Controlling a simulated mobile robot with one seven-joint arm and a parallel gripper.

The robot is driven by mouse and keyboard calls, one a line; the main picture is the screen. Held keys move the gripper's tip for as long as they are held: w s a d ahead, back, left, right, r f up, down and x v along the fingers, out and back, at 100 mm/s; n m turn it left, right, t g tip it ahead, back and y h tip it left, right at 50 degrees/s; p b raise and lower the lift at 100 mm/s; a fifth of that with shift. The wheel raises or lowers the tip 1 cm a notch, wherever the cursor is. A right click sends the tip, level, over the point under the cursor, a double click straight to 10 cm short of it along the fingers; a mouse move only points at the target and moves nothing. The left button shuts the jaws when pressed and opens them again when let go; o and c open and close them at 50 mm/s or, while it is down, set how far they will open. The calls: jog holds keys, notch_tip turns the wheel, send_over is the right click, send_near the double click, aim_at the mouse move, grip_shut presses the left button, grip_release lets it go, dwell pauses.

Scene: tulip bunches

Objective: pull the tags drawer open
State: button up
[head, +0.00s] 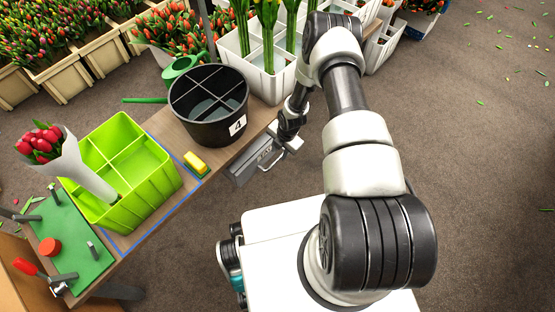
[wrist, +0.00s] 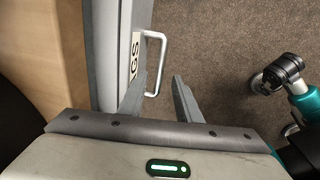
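The grey tags drawer (head: 243,174) is under the front edge of the wooden bench in the head view. Its front carries a white label, partly readable in the wrist view (wrist: 135,58), and a pale bar handle (wrist: 163,52). The handle also shows in the head view (head: 272,160). My gripper (wrist: 160,82) is open, its two fingers apart. In the wrist view the near end of the handle appears between the fingers, closer to the left one. I cannot tell the depth between them or whether they touch. The drawer looks shut, but its inside is hidden.
On the bench (head: 155,215) stand a black divided bucket (head: 210,125) marked 4, a lime green crate (head: 150,180) with wrapped red tulips (head: 40,142), and a yellow block (head: 195,163). White crates (head: 265,82) stand behind.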

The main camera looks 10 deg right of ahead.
aim_at(277, 160)
jog(key=f, duration=0.2)
jog(key=f+b, duration=0.1)
jog(key=f, duration=0.1)
jog(key=w+f, duration=0.1)
jog(key=f, duration=0.1)
jog(key=shift+a+f+b, duration=0.15)
jog(key=shift+a+b, duration=0.15)
jog(key=shift+c, duration=0.3)
grip_shut()
